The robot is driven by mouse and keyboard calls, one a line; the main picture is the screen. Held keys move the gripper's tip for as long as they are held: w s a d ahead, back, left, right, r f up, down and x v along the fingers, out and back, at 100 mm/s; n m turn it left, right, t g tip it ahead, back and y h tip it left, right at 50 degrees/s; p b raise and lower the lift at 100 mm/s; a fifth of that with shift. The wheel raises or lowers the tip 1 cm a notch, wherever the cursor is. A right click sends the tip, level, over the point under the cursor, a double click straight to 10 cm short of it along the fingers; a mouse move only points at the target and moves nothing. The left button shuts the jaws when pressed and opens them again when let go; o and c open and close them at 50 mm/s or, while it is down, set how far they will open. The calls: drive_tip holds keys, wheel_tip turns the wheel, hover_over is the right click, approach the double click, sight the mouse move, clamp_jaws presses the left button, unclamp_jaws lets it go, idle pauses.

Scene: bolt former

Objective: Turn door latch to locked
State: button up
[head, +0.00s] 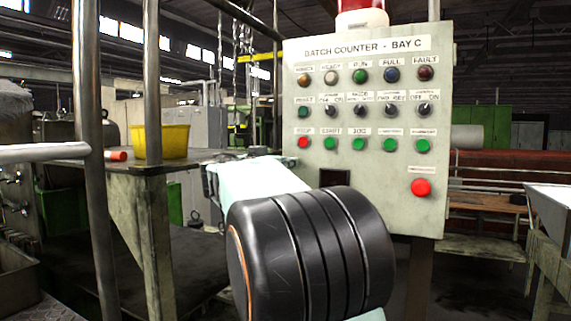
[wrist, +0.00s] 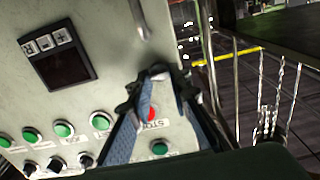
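The grey panel (head: 439,150), labelled "BATCH COUNTER - BAY C", faces me in the head view, and its face also fills the left of the wrist view (wrist: 105,85). My gripper (wrist: 160,73) is at the panel's side edge in the wrist view, its dark tips close together, with nothing seen between them. Contact with the panel cannot be told. A thin metal bar (wrist: 138,18) stands out from the panel beyond the tips; whether it is the door latch is unclear. In the head view my arm hides the gripper and the panel's lower left.
The panel carries several lamps, switches and buttons, among them a red stop button (head: 303,143), also seen behind my fingers (wrist: 151,114), and a large red button (head: 421,187). A bench with a yellow bin (head: 165,142) and metal posts (head: 152,80) stand left. Chains (wrist: 277,110) hang nearby.

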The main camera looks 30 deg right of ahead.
drive_tip(key=shift+f+n+b, duration=0.1)
drive_tip(key=shift+n+b, duration=0.2)
drive_tip(key=shift+b, duration=0.05)
clamp_jaws()
drive_tip(key=n+b, duration=0.2)
drive_tip(key=shift+f+n, duration=0.1)
drive_tip(key=shift+n, duration=0.2)
drive_tip(key=n+b, duration=0.2)
drive_tip(key=n, duration=0.3)
drive_tip(key=shift+a+n, duration=0.1)
drive_tip(key=shift+n, duration=0.2)
drive_tip(key=n, duration=0.9)
drive_tip(key=shift+p, duration=0.4)
drive_tip(key=o, duration=0.9)
unclamp_jaws()
